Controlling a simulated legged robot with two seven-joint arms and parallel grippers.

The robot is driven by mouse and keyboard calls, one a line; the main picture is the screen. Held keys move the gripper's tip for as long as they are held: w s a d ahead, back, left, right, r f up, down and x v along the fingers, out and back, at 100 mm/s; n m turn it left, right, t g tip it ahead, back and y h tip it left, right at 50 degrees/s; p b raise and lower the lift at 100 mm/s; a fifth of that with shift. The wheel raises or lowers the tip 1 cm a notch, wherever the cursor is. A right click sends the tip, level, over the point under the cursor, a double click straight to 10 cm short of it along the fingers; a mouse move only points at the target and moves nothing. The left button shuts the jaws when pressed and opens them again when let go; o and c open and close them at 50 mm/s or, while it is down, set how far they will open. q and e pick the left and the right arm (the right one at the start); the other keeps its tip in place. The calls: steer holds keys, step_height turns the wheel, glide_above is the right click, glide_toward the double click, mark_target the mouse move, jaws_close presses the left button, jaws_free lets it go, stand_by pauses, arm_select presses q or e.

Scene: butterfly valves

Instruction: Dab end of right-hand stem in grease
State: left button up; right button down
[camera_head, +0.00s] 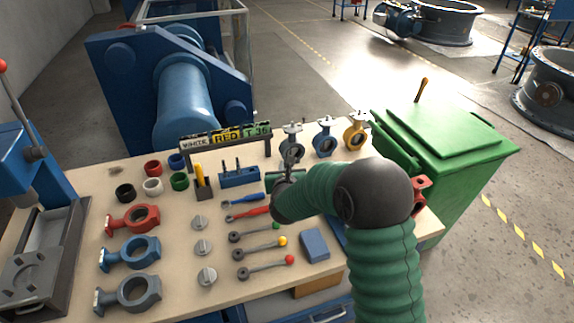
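A blue stem holder (239,178) stands at the back middle of the bench with thin dark upright stems showing in its left and middle part. No stem stands clearly at its right end. My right gripper (290,158) is just right of the holder, above a dark green object (272,184) that may be the grease container; my arm hides part of it. The gripper is small and dark, and I cannot tell whether its fingers are shut or hold a stem. My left gripper is not in view.
Several valves, including a yellow one (356,131), stand along the back right edge. Red (132,218), blue (130,253) and grey (128,293) valve bodies lie at left. Discs, levers, a blue box (314,244) and a yellow-handled tool (202,182) fill the middle.

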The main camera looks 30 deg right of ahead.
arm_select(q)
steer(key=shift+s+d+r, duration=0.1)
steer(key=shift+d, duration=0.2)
arm_select(e)
steer(key=shift+s+d, duration=0.1)
steer(key=shift+d, duration=0.2)
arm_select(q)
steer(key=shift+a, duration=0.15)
arm_select(e)
steer(key=shift+a, duration=0.15)
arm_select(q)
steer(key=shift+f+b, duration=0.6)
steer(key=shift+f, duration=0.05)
arm_select(e)
steer(key=shift+f, duration=0.45)
arm_select(q)
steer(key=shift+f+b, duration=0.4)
steer(key=shift+b, duration=0.05)
arm_select(e)
steer(key=shift+f, duration=0.2)
stand_by(0.8)
arm_select(q)
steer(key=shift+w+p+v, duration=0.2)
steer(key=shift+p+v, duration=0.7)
steer(key=shift+p, duration=0.05)
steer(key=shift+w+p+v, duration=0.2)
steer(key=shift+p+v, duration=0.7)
arm_select(e)
step_height(320, 180, up, 7)
steer(key=shift+r, duration=0.15)
